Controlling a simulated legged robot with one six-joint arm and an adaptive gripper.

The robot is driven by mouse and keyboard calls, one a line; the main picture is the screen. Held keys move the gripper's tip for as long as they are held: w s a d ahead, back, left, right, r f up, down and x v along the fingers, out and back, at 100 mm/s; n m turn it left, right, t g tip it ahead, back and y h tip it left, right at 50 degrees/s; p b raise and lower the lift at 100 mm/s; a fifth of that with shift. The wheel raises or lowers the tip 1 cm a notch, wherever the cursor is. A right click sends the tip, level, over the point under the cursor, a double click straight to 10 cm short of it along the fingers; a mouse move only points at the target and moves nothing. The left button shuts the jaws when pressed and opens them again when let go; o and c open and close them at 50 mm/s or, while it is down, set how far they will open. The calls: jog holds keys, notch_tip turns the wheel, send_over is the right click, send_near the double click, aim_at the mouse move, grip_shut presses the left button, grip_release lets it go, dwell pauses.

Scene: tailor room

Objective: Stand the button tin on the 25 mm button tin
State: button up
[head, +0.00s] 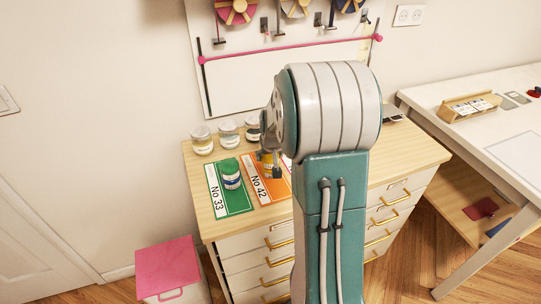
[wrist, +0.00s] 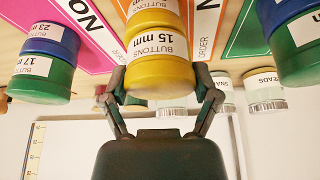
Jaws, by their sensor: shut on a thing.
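My gripper (wrist: 163,92) is shut on a yellow button tin (wrist: 155,82) labelled 15 mm. The wrist view shows the scene upside down. Another yellow tin (wrist: 152,20) is directly under the held tin and roughly in line with it. No gap shows between them, but I cannot tell whether they touch, and the lower tin's size cannot be read. In the head view the yellow tin (head: 268,160) is over the orange No 42 mat (head: 270,188). My arm hides part of the gripper there.
A green-topped tin stack (head: 231,172) stands on the green No 33 mat (head: 235,203). A green 17 mm tin (wrist: 40,82) sits on a blue 23 mm tin (wrist: 50,40) by the pink mat (wrist: 90,45). Several jars (head: 202,140) stand at the back of the cabinet (head: 198,190).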

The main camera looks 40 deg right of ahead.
jog(key=shift+a, duration=0.2)
jog(key=shift+d, duration=0.15)
jog(key=o, duration=0.9)
jog(key=shift+d+f, duration=0.15)
jog(key=shift+d, duration=0.05)
jog(key=shift+o, duration=0.7)
jog(key=shift+d, duration=0.3)
jog(key=shift+a, duration=0.3)
jog(key=shift+s+a+r, duration=0.1)
jog(key=shift+a+r, duration=0.1)
jog(key=shift+r, duration=0.35)
jog(key=v, duration=1.1)
jog(key=s+a+r+n, duration=0.1)
jog(key=s+a+r, duration=0.3)
jog(key=a, duration=0.4)
jog(key=s+a+r+n+t+y, duration=0.1)
jog(key=s+a+n, duration=0.2)
jog(key=s+a, duration=1)
jog(key=s, duration=0.2)
jog(key=shift+s+a+r+n+y, duration=0.2)
jog(key=shift+s+r+n+y, duration=0.15)
jog(key=shift+n+y, duration=0.05)
